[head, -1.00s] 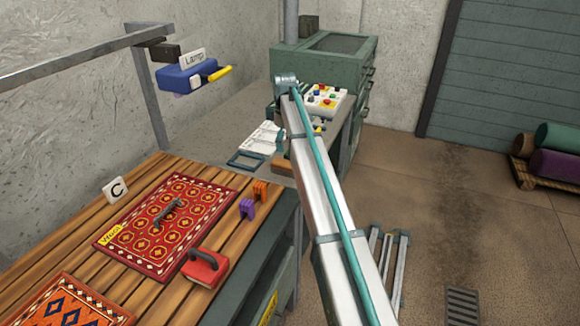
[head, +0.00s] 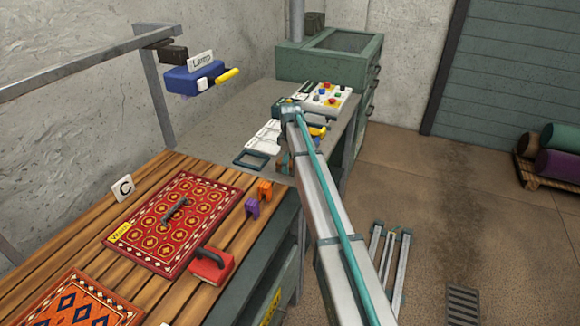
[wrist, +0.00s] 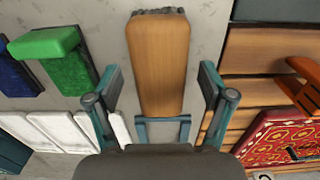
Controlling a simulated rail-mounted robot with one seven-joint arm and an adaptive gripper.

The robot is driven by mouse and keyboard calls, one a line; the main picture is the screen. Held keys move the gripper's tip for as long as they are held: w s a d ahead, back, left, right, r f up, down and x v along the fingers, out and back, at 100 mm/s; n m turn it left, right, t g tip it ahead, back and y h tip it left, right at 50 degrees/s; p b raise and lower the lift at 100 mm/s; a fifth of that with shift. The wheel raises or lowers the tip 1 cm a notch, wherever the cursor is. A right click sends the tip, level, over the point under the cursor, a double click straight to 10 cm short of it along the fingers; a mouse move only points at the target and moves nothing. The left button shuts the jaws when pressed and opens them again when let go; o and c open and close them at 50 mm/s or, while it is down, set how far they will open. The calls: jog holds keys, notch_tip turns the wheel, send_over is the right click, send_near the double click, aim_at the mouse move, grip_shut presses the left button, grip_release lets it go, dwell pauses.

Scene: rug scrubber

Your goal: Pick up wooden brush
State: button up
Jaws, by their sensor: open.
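The wooden brush (wrist: 158,55) shows in the wrist view as a long, light brown block with grey bristles at its top end. It lies on the grey worktop between the two fingers of my gripper (wrist: 159,78). The gripper is open, with one finger on each side of the brush and a visible gap to each. I cannot tell how far above the brush the fingers are.
A green block-shaped tool (wrist: 65,65) and white panels (wrist: 60,130) lie left of the brush. A teal frame (wrist: 165,122) is close below it.

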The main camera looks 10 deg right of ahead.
jog(key=c, duration=1.3)
jog(key=shift+r, duration=0.15)
jog(key=shift+r, duration=0.55)
jog(key=s+r+b, duration=0.1)
jog(key=s+r, duration=0.3)
jog(key=s+r+b, duration=0.2)
jog(key=s+r, duration=0.1)
jog(key=s, duration=0.2)
jog(key=s+r+b, duration=0.1)
jog(key=s+r, duration=0.3)
jog(key=s, duration=0.1)
jog(key=shift+r+b, duration=0.3)
jog(key=shift+b, duration=0.1)
